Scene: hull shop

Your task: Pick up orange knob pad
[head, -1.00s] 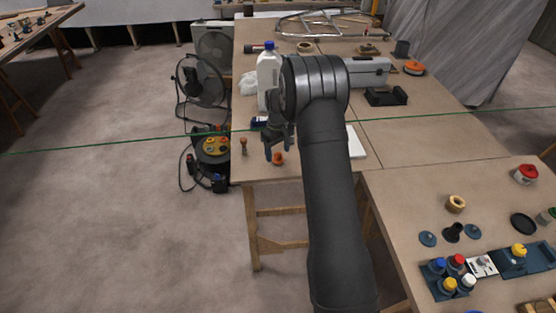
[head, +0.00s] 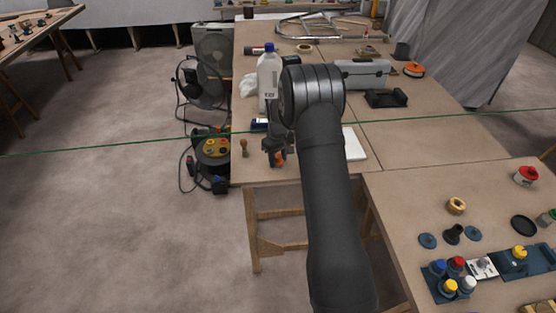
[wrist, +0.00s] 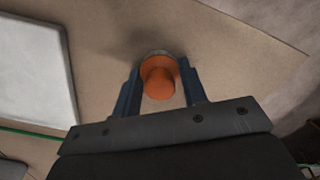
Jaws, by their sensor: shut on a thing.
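The orange knob pad (wrist: 159,80) is between the two fingers of my gripper (wrist: 161,92) in the wrist view, with its round orange knob facing the camera. In the head view the orange knob pad (head: 279,160) shows low between the fingers near the front edge of the far table. My gripper (head: 276,158) is shut on it, pointing down. Whether the pad still touches the table is hard to tell.
A white flat panel (head: 353,144) lies to the right. A green line crosses the view. The near table (head: 400,205) holds several coloured knobs.

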